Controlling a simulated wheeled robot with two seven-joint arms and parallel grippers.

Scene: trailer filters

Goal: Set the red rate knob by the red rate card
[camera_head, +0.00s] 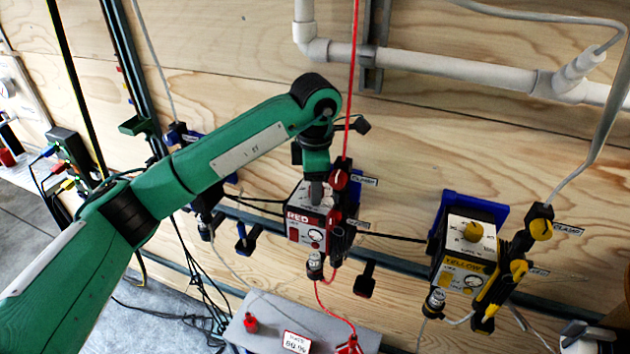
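The red unit (307,228) is a box with a red front lettered RED and a small round dial, mounted on the plywood wall. My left gripper (316,196) points down at its pale top face. It covers the place where the rate knob would show, so the knob is hidden. I cannot tell whether the fingers are open or shut on it. The red rate card (296,342) is a small white card with a red border at the bottom, on a grey surface. Its number is too small to read surely. My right gripper does not show.
A yellow unit (466,254) with a yellow knob (473,231) is mounted to the right. A red line (353,75) hangs down to a red clamp (340,179) close beside my gripper. Dark cables hang at left. A white pipe (450,65) crosses above.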

